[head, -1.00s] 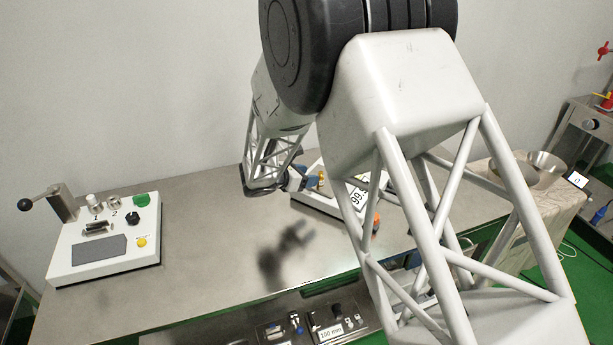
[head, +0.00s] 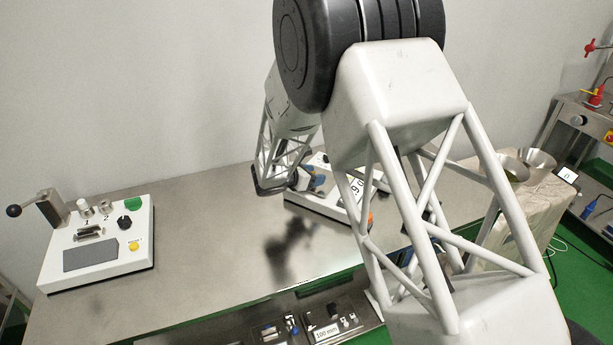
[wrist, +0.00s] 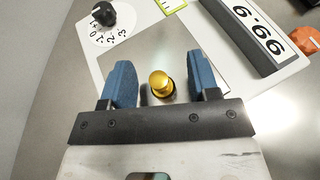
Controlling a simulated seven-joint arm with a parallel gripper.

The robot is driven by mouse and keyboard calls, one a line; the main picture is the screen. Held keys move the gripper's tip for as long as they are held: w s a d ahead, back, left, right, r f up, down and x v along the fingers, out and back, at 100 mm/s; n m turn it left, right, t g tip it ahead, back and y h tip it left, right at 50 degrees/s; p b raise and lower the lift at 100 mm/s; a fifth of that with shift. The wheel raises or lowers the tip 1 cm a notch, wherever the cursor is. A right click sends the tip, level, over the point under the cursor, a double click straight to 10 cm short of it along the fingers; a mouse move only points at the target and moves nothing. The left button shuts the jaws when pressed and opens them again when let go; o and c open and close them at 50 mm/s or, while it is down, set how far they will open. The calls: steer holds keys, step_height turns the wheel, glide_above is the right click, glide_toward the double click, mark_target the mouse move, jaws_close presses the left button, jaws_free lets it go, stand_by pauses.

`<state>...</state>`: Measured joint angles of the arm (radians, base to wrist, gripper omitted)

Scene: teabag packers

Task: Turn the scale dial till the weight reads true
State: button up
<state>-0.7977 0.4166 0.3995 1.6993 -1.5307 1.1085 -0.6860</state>
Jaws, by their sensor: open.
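The scale is a white box (head: 300,200) at the back of the bench, partly hidden by my arm in the head view. In the wrist view its black dial (wrist: 103,13) sits at the top left, beside printed numbers. The tilted display (wrist: 255,35) shows large digits that look like nines, seen at an angle. A brass weight (wrist: 160,84) stands on the scale's metal plate (wrist: 180,50). My gripper (wrist: 168,75) is open, its blue fingers either side of the weight in the picture with gaps. The gripper (head: 308,181) is over the scale, away from the dial.
An orange knob (wrist: 306,40) is at the scale's right in the wrist view. A white control box (head: 98,268) with a lever stands at the bench's left. Metal bowls (head: 538,160) stand on a side table at right. The middle of the bench (head: 215,235) is clear.

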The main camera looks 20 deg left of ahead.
steer(key=shift+x, duration=0.75)
steer(key=c, duration=0.8)
steer(key=o, duration=0.5)
steer(key=n+t+y, duration=0.1)
steer(key=n+y, duration=0.3)
steer(key=y, duration=0.1)
steer(key=shift+w+a+n+t, duration=0.1)
steer(key=shift+a+n+t, duration=0.15)
steer(key=shift+n+t, duration=0.15)
steer(key=shift+a+n+g+y, duration=0.15)
steer(key=shift+a+n+y, duration=0.05)
steer(key=shift+n+y, duration=1.05)
steer(key=shift+a+n+g+y, duration=0.2)
steer(key=shift+n+y, duration=0.75)
steer(key=shift+y, duration=0.6)
